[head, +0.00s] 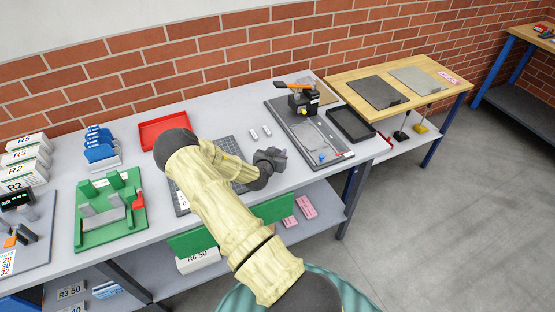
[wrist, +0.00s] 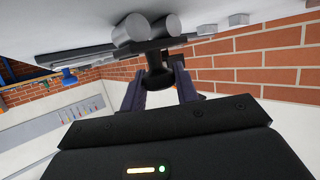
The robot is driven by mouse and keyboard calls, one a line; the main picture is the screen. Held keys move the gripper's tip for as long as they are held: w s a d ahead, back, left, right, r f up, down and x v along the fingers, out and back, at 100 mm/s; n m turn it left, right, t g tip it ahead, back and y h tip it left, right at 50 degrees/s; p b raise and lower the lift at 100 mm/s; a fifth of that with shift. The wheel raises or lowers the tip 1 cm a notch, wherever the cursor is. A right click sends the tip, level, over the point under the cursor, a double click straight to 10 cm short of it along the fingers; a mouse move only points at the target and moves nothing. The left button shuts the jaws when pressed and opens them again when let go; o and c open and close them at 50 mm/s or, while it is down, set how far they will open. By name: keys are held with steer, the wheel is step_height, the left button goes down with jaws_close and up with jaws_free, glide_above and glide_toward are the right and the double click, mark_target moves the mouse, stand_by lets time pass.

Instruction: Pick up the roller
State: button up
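In the wrist view a roller (wrist: 157,74) shows as a black knobbed handle with two thick grey cylinders above it in the picture. My gripper (wrist: 158,88) has its two dark fingers on either side of the black handle. The handle fills most of the gap between the fingertips, and I cannot tell whether they press on it. The cylinders appear to be at the pale table surface. In the head view my gripper (head: 271,163) is low over the front part of the grey table, and I cannot make out the roller there.
Two small pale cylinders (head: 260,132) stand behind my gripper on the table (head: 222,118). A dark gridded mat (head: 230,146) lies to its left. A black press (head: 303,101) on a long grey base is to the right. A red tray (head: 150,133) and a green fixture (head: 80,240) are further left.

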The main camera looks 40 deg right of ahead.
steer(key=shift+r, duration=0.1)
jaws_close()
steer(key=shift+r, duration=0.6)
step_height(320, 180, up, 9)
steer(key=b, duration=0.2)
steer(key=shift+f+b, duration=0.15)
steer(key=shift+b, duration=0.2)
